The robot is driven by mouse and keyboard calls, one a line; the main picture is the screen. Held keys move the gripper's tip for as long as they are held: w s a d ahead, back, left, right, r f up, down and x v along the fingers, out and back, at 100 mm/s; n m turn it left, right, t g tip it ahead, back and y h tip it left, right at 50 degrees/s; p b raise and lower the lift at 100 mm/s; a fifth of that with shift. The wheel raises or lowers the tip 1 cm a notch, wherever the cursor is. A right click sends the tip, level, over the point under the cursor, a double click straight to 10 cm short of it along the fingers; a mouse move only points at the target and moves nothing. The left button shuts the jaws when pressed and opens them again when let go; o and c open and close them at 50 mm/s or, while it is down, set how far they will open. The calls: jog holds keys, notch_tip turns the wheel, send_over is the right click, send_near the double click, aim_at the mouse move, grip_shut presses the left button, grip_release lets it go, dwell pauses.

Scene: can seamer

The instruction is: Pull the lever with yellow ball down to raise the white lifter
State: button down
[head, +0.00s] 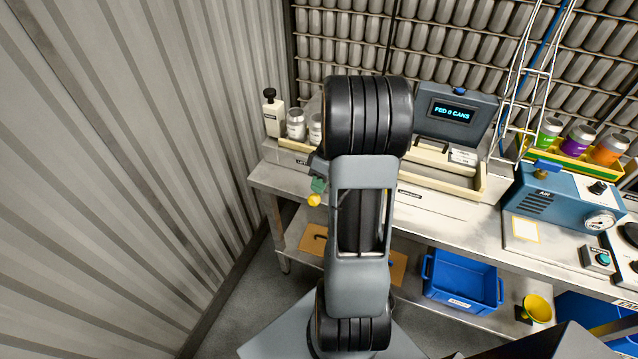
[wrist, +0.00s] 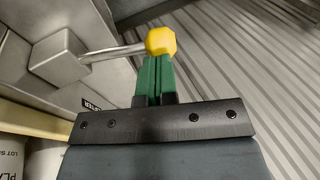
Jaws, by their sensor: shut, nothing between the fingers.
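The lever's yellow ball (wrist: 161,41) is in the upper middle of the wrist view, on a metal rod (wrist: 115,52) that comes from a grey block (wrist: 58,55) on the bench front. The yellow ball also shows in the head view (head: 314,200), just left of my arm. My gripper (wrist: 155,62) has green fingers, shut together and empty, with their tips right at the ball. I cannot tell whether they touch it. In the head view my gripper (head: 319,185) is partly hidden by my arm. I cannot make out the white lifter; my arm covers part of the bench.
White cans (head: 296,124) stand at the bench's left end beside a white block with a black knob (head: 272,113). A display (head: 455,112) reads "FED 0 CANS". A blue bin (head: 462,282) sits on the lower shelf. A corrugated wall (head: 130,170) is at left.

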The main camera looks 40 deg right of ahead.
jog(key=shift+b+x, duration=0.8)
jog(key=shift+s+a, duration=0.15)
jog(key=shift+s, duration=0.1)
jog(key=shift+r, duration=0.1)
jog(key=shift+r+p, duration=0.4)
jog(key=shift+r, duration=0.05)
jog(key=v, duration=1.3)
jog(key=shift+s+a+r+p, duration=0.3)
jog(key=shift+a+p, duration=0.05)
